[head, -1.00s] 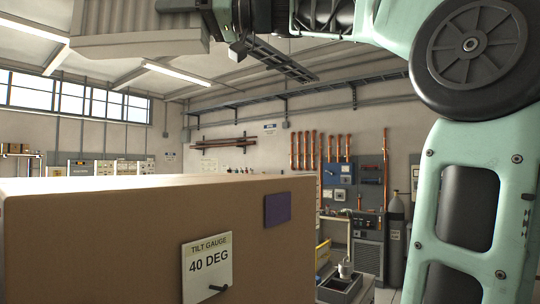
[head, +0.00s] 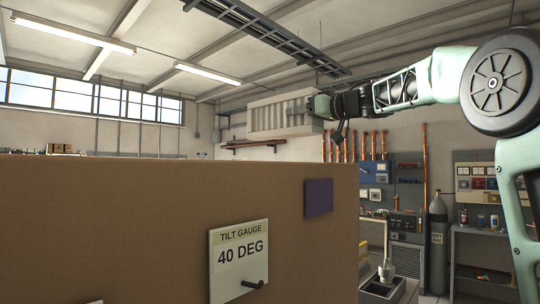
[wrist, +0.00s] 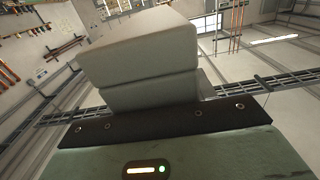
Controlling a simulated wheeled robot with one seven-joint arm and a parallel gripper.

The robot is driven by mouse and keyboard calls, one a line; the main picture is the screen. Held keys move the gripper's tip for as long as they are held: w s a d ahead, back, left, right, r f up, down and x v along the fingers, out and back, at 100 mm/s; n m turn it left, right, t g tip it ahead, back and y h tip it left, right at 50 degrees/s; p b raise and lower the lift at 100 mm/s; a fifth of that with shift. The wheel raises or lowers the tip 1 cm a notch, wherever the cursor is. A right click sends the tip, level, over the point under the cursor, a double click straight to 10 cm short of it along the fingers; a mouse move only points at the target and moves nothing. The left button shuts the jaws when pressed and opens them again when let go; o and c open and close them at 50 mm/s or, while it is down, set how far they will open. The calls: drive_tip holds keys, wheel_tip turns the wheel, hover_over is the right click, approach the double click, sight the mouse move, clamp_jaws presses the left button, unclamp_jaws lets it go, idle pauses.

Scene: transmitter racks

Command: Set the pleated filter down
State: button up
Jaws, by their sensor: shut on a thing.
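The pleated filter (head: 284,116) is a pale, boxy block with a ribbed face. It hangs in the air in the head view, beyond and above the large brown box. My gripper (head: 322,106) is shut on its right end. In the wrist view, a pale grey block (wrist: 140,52) lies beyond the dark edge of my gripper; no pleats show on it there. What lies below the filter is hidden behind the box.
The large brown box (head: 150,230) fills the near left, bearing a tilt gauge plate (head: 240,258) reading 40 DEG and a purple patch (head: 318,198). A gas cylinder (head: 438,245) and a workbench (head: 490,235) stand at the right. A cable tray (head: 270,35) runs overhead.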

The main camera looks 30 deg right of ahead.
wheel_tip(320, 180, down, 7)
drive_tip(key=shift+a+f+b, duration=0.1)
drive_tip(key=shift+f+b, duration=0.05)
drive_tip(key=shift+b, duration=0.6)
drive_tip(key=shift+f, duration=0.1)
drive_tip(key=o, duration=1.1)
drive_tip(key=shift+s, duration=0.1)
drive_tip(key=b+v, duration=0.2)
drive_tip(key=v, duration=1)
drive_tip(key=shift+b, duration=0.3)
